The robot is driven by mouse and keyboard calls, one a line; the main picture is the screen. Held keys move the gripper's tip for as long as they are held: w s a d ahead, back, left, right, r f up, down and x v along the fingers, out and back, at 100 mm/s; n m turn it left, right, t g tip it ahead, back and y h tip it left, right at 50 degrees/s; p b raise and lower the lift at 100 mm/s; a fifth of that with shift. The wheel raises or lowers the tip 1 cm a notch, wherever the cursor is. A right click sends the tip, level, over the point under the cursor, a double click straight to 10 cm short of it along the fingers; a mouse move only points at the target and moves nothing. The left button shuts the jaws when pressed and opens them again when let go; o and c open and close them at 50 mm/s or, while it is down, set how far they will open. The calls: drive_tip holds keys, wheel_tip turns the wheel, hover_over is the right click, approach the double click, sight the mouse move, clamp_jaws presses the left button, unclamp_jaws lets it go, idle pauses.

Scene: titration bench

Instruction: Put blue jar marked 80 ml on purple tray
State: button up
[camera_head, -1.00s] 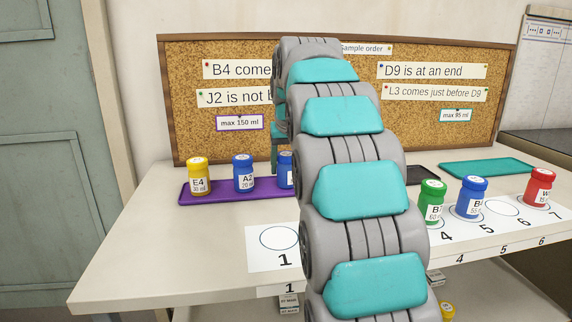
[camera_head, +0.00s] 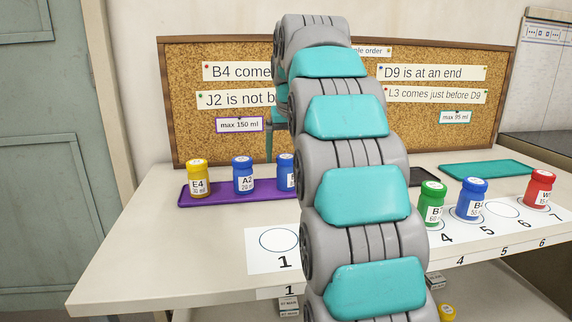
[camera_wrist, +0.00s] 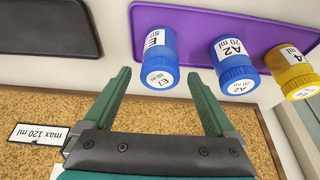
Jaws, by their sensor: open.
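A blue jar (camera_head: 286,172) stands upright at the right end of the visible part of the purple tray (camera_head: 222,198), partly hidden by my arm. In the wrist view this blue jar (camera_wrist: 157,48) has a label starting with E and small cap print that I cannot read surely as 80 ml. It stands on the purple tray (camera_wrist: 190,18). My gripper (camera_wrist: 160,76) is open, its green fingers apart on either side of the jar's cap end in that view, holding nothing.
Blue jar A2 (camera_head: 243,176), marked 20 ml, and yellow jar E4 (camera_head: 197,178) share the purple tray. Green (camera_head: 431,203), blue (camera_head: 471,199) and red (camera_head: 539,189) jars stand at right on numbered spots. Spot 1 (camera_head: 279,240) is empty. A teal tray (camera_head: 487,169) is bare. A corkboard (camera_head: 225,154) stands behind.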

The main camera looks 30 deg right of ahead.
drive_tip(key=p+v, duration=0.1)
drive_tip(key=v, duration=0.6)
drive_tip(key=shift+r, duration=0.2)
drive_tip(key=shift+s, duration=0.15)
